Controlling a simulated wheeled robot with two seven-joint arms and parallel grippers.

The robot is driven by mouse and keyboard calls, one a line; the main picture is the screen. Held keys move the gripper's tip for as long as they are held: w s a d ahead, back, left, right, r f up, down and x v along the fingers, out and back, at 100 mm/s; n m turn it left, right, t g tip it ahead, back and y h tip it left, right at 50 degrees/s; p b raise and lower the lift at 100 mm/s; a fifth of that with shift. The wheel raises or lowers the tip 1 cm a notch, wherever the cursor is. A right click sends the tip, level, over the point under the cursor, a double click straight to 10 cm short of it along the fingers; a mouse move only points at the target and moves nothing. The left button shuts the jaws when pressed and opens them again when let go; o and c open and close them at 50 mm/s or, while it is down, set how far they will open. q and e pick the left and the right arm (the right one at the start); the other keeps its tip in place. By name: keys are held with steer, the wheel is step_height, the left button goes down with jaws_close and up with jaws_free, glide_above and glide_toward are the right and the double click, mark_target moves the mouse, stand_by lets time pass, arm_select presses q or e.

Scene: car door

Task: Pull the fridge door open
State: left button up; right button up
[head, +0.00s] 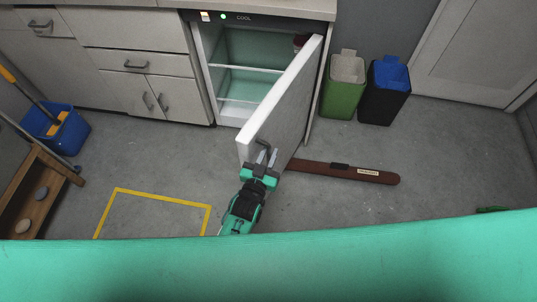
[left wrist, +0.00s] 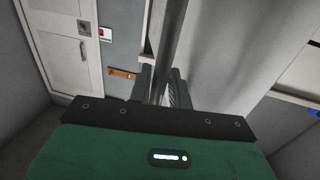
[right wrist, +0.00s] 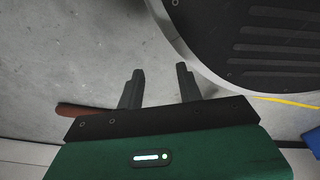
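The white fridge door (head: 283,98) stands swung well out from the fridge (head: 245,70), whose shelves and pale green inside show. My left gripper (head: 265,158) is at the dark handle (head: 262,143) near the door's free edge. In the left wrist view the dark handle bar (left wrist: 171,45) runs between the close-set fingers of this gripper (left wrist: 161,88), which look shut on it. My right gripper (right wrist: 160,85) is open and empty above the grey floor in the right wrist view. It is not clearly seen in the head view.
A long brown bar-like object (head: 370,175) lies on the floor beside the door. Green (head: 341,100) and black-and-blue (head: 385,100) bins stand right of the fridge. Drawers (head: 135,65) are on the left. A yellow outline (head: 160,195) marks clear floor. A blue bucket (head: 62,128) stands far left.

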arm_select(q)
steer(key=shift+s+a+f, duration=0.1)
steer(key=shift+s+a, duration=0.1)
steer(key=shift+s, duration=0.3)
steer(key=v, duration=1.2)
steer(key=shift+s+a+b, duration=0.15)
steer(key=shift+s+b, duration=0.1)
steer(key=shift+b, duration=0.05)
arm_select(e)
steer(key=shift+w+a+r, duration=0.2)
steer(key=shift+w+r, duration=0.45)
steer(key=shift+w, duration=0.1)
